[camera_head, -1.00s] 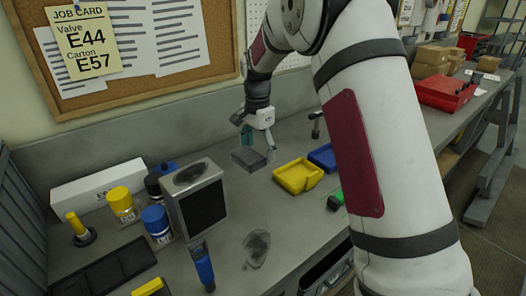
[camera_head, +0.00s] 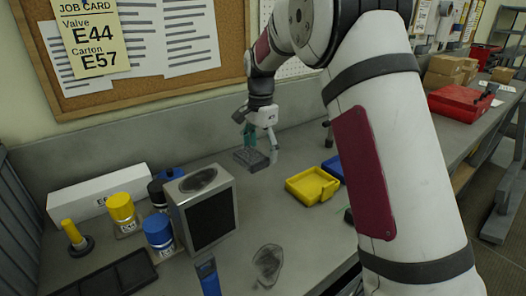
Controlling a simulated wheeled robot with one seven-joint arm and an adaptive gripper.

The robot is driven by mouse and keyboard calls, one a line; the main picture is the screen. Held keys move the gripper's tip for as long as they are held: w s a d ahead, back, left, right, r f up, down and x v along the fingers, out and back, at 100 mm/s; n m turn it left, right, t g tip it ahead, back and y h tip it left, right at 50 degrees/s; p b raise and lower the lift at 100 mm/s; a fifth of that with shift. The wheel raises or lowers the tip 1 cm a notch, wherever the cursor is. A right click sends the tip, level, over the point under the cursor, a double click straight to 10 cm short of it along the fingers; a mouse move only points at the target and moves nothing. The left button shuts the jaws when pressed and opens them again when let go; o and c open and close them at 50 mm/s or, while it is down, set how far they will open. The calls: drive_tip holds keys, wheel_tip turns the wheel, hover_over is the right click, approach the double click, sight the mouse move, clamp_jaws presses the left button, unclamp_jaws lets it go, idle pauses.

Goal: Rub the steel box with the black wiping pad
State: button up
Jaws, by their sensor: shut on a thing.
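The steel box (camera_head: 211,217) stands upright on the bench left of the middle, with a dark front face and a dark smudge on its top. My gripper (camera_head: 258,140) is above the bench, behind and to the right of the box. It is shut on the black wiping pad (camera_head: 251,160), which has a teal upper part between the fingers. The pad hangs tilted and looks apart from the box. Its underside is hidden.
Yellow-capped (camera_head: 123,210) and blue-capped (camera_head: 158,233) jars stand close left of the box. A long white carton (camera_head: 92,193) lies behind them. A yellow tray (camera_head: 312,186) sits to the right.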

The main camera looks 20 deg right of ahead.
sight(252, 154)
drive_tip(key=shift+s+a+f, duration=0.1)
drive_tip(key=shift+s+a, duration=0.25)
drive_tip(key=shift+a, duration=0.4)
drive_tip(key=shift+s+d+p, duration=1.25)
drive_tip(key=shift+s+p, duration=1.5)
drive_tip(key=shift+s, duration=0.95)
drive_tip(key=shift+w+a+f+b, duration=0.25)
drive_tip(key=shift+w+a+b, duration=0.35)
drive_tip(key=shift+w, duration=0.2)
drive_tip(key=shift+w+a+f+b, duration=0.25)
drive_tip(key=shift+w+a+b, duration=0.4)
drive_tip(key=shift+w, duration=0.2)
drive_tip(key=shift+w+a+f+b, duration=0.25)
drive_tip(key=shift+w+a+b, duration=0.35)
drive_tip(key=shift+w, duration=0.2)
drive_tip(key=shift+w+a+b, duration=0.2)
drive_tip(key=shift+w+b, duration=0.75)
drive_tip(key=shift+w, duration=0.15)
drive_tip(key=shift+r, duration=0.1)
